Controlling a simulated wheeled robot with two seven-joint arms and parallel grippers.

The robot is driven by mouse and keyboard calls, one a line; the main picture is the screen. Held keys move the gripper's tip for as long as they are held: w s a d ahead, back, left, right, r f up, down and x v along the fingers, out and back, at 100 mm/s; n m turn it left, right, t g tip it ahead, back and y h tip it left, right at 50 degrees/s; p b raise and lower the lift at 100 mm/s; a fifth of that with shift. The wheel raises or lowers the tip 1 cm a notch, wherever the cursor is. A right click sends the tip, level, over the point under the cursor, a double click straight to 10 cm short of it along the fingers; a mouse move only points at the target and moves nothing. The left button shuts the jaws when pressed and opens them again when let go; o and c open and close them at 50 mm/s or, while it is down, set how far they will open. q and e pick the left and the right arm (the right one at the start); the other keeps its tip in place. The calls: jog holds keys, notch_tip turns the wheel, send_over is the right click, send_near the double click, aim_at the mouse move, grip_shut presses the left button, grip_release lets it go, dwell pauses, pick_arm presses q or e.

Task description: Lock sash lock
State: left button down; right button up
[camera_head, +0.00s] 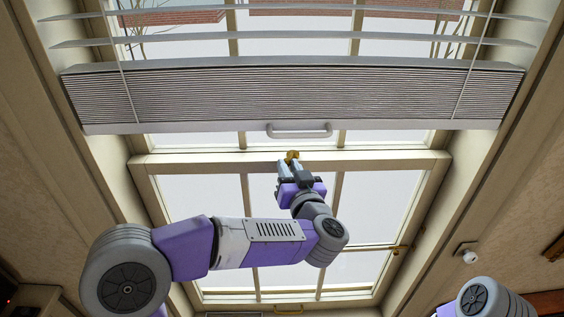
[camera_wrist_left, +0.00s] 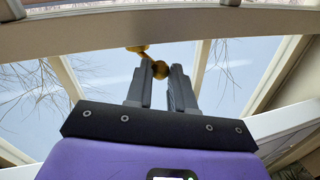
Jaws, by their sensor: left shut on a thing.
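The brass sash lock (camera_head: 291,155) sits on the meeting rail in the middle of the window, above my left gripper (camera_head: 289,168). My left arm reaches up from the lower left, and its gripper is shut on the lock. My right gripper is out of view; only a right arm joint shows at the lower right.
A gathered slatted blind (camera_head: 300,95) hangs across the upper window. A pale handle (camera_head: 299,131) is just above the lock. A brass stay (camera_head: 400,249) is at the lower sash's right side. A small white fixture (camera_head: 468,254) is on the right wall.

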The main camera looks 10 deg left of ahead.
pick_arm(q)
jog(key=shift+w+d+r+n+g+y+p, duration=0.15)
jog(key=shift+d+n+g+y+p, duration=0.65)
jog(key=shift+y, duration=0.4)
jog(key=shift+w+d+n+g+y+p, duration=0.35)
jog(key=shift+d+n+g+y+p, duration=0.25)
jog(key=shift+n+g+y+p, duration=0.65)
jog(key=shift+w+d+n+g+y+p, duration=0.4)
jog(key=shift+d+n+g+y+p, duration=0.45)
jog(key=shift+g, duration=0.7)
jog(key=shift+w+d+n+g+y+p, duration=0.35)
jog(key=shift+n+g+y+p, duration=0.45)
jog(key=shift+n+g, duration=0.55)
jog(key=shift+w+d+n+g, duration=0.1)
jog(key=shift+w+n+g, duration=0.1)
jog(key=shift+n+g, duration=0.3)
jog(key=shift+w+d+n+g, duration=0.1)
jog(key=shift+w+n+g, duration=0.1)
jog(key=shift+g, duration=0.45)
jog(key=shift+y, duration=0.3)
jog(key=c, duration=1)
grip_release()
jog(key=shift+a, duration=0.1)
